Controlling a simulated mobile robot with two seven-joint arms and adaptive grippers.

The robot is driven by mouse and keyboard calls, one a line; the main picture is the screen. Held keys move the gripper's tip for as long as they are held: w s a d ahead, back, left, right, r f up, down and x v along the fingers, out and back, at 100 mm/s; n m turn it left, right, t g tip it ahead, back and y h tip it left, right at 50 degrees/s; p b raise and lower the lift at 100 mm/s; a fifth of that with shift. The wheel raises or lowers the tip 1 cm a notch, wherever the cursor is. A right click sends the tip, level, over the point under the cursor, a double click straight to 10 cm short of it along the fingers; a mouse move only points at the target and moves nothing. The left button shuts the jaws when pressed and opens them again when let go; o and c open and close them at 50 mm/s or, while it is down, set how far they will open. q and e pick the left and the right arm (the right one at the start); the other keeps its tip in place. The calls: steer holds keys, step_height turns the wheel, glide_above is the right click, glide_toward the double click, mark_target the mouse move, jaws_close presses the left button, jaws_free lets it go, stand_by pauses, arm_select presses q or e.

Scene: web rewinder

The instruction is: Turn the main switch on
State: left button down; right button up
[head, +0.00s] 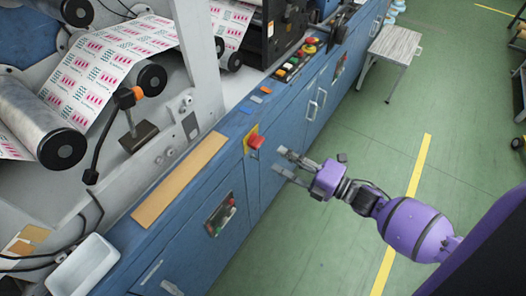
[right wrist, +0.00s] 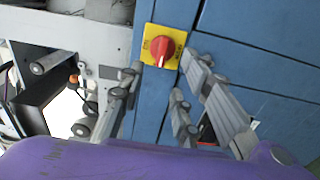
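The main switch is a red rotary knob on a yellow square plate (head: 251,139), on the front of the blue machine cabinet. In the right wrist view the red knob (right wrist: 164,47) shows at top centre. Its exact turn position is hard to read. My right gripper (head: 282,161) is open and empty, its fingers pointing at the cabinet just right of and below the knob. In the right wrist view the gripper's fingers (right wrist: 161,74) are spread, with the knob beyond and between the tips, apparently not touched. My left gripper is not in view.
The blue cabinet (head: 165,268) runs along the machine, with a recessed panel of buttons (head: 221,214) below the switch. More coloured buttons (head: 290,66) sit on the ledge further back. A small table (head: 394,43) stands at the back.

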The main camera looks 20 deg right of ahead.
mark_target(261, 144)
steer(key=x, duration=0.7)
steer(key=shift+w+f+p, duration=0.15)
steer(key=shift+w+p, duration=0.25)
steer(key=shift+a, duration=0.1)
jaws_close()
